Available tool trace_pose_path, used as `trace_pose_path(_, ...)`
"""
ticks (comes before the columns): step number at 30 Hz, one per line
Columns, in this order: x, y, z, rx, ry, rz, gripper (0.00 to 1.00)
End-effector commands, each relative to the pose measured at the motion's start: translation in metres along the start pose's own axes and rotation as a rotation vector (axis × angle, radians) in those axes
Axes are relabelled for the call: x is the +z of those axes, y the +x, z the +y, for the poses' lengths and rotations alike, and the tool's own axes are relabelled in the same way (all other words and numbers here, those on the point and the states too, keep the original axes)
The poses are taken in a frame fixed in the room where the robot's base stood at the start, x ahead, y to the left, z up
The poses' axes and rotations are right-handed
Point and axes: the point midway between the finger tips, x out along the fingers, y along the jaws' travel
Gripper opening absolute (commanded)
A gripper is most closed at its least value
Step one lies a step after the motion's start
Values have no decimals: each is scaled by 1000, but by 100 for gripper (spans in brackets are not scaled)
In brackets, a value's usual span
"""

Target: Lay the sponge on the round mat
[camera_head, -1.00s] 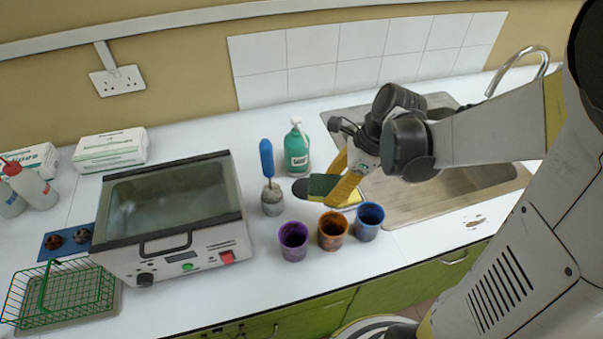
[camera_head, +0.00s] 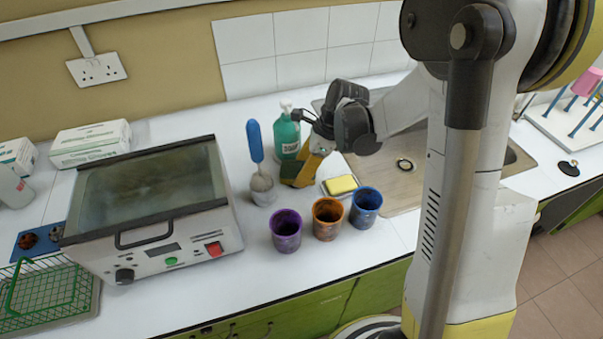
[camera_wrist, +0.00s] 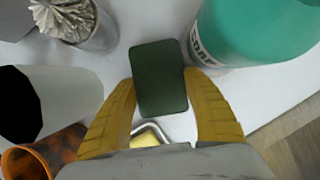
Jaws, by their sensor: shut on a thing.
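My gripper (camera_wrist: 160,110) is shut on a dark green, round-cornered pad (camera_wrist: 158,78), with one yellow finger at each side. The pad also shows in the head view (camera_head: 291,171), held beside the green bottle; I cannot tell whether it is the sponge's scouring face. A yellow sponge-like block (camera_head: 341,185) lies in a small pale dish (camera_head: 326,190) right of my gripper. Its edge shows below the pad in the wrist view (camera_wrist: 145,139). I cannot make out a round mat; a small black round thing (camera_head: 568,169) lies right of the sink.
A green pump bottle (camera_head: 287,135) and a blue-handled brush (camera_head: 255,142) in a pot stand close by. Purple (camera_head: 286,235), orange (camera_head: 327,222) and blue (camera_head: 365,211) cups stand in front. A glass-lidded bath (camera_head: 150,225) stands left; the sink (camera_head: 393,185) is right.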

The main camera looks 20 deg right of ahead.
Motion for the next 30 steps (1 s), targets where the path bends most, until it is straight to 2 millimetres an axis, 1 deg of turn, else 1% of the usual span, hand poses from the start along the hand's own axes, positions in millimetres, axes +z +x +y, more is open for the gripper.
trace_pose_path(5, 0, -1, 0, 0, 0, 0, 44)
trace_pose_path(9, -1, 3, 0, 0, 0, 0, 44)
trace_pose_path(10, -1, 2, 0, 0, 0, 0, 63)
trace_pose_path(11, -1, 2, 0, 0, 0, 0, 66)
trace_pose_path(20, 0, 0, 0, 0, 0, 0, 66)
trace_pose_path(23, 1, -8, 0, 0, 1, 0, 66)
trace_pose_path(25, 1, -20, 0, -1, 1, 0, 66)
trace_pose_path(30, 2, -60, 0, -1, 2, 0, 66)
